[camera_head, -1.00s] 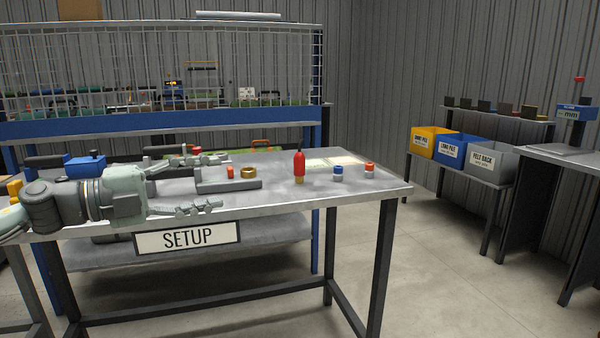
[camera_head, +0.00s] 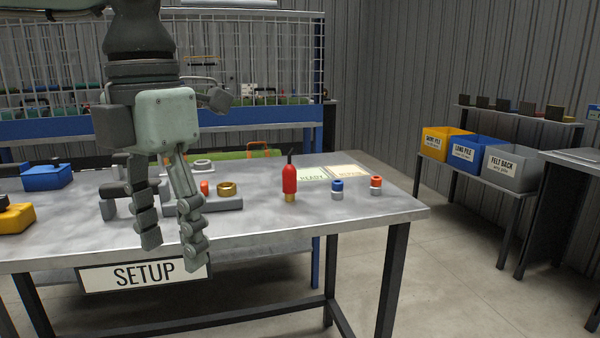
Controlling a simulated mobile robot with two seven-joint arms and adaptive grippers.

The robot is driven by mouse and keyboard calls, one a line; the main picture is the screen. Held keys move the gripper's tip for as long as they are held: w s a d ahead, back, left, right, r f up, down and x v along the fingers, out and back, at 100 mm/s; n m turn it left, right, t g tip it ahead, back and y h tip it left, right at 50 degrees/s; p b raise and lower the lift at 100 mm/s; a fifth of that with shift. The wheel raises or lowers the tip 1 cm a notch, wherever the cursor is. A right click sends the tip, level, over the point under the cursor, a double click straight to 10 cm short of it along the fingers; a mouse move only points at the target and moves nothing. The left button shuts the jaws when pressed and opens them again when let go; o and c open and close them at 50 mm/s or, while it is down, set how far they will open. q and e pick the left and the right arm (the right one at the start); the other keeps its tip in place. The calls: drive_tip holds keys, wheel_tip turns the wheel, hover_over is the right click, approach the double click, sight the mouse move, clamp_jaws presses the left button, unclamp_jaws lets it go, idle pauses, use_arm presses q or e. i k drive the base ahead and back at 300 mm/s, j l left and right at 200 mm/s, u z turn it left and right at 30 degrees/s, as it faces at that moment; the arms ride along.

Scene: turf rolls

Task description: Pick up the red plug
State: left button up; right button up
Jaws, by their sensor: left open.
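A small plug with a red top and pale lower part (camera_head: 376,185) stands upright near the right end of the table. A similar plug with a blue top (camera_head: 337,187) stands just left of it. My left gripper (camera_head: 172,250) points down over the left-middle of the table, its fingers apart with nothing between them. It is well to the left of the red plug and not touching it. My right gripper is not in view.
A red bottle-shaped tool with a brass base (camera_head: 290,182) stands between my gripper and the plugs. A grey block with a brass ring (camera_head: 227,189) and an orange-red peg (camera_head: 204,187) lies behind the fingers. The table's (camera_head: 330,223) front right is clear.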

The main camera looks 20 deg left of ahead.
sight(290, 171)
drive_tip(key=i, duration=1.4)
